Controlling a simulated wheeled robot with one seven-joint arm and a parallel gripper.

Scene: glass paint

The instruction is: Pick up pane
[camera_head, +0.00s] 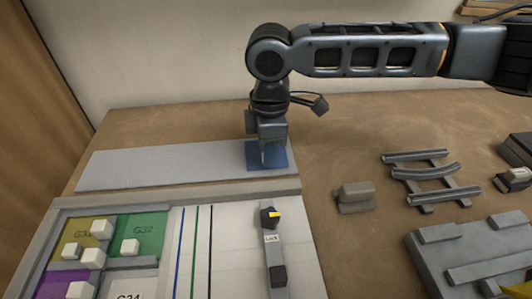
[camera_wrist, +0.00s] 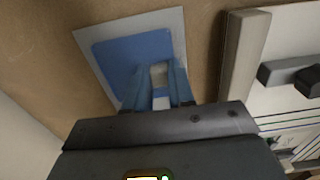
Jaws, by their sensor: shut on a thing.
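The pane is a blue square (camera_head: 281,159) at the right end of a long pale grey strip (camera_head: 150,168) in the head view. In the wrist view the blue pane (camera_wrist: 125,55) lies on the pale strip (camera_wrist: 90,45), whose end shows around it. My gripper (camera_head: 266,147) points down over the pane. In the wrist view its two fingers (camera_wrist: 158,88) close on a small pale grip piece (camera_wrist: 160,74) at the pane's middle. The fingers hide part of the pane. I cannot tell whether the pane is clear of the strip.
A framed board (camera_head: 180,193) with coloured cells, white cubes and a labelled bar (camera_head: 272,250) lies in front. A grey block (camera_head: 355,196), a railed rack (camera_head: 420,175) and a larger grey fixture (camera_head: 470,255) stand to the right. Bare wood lies between.

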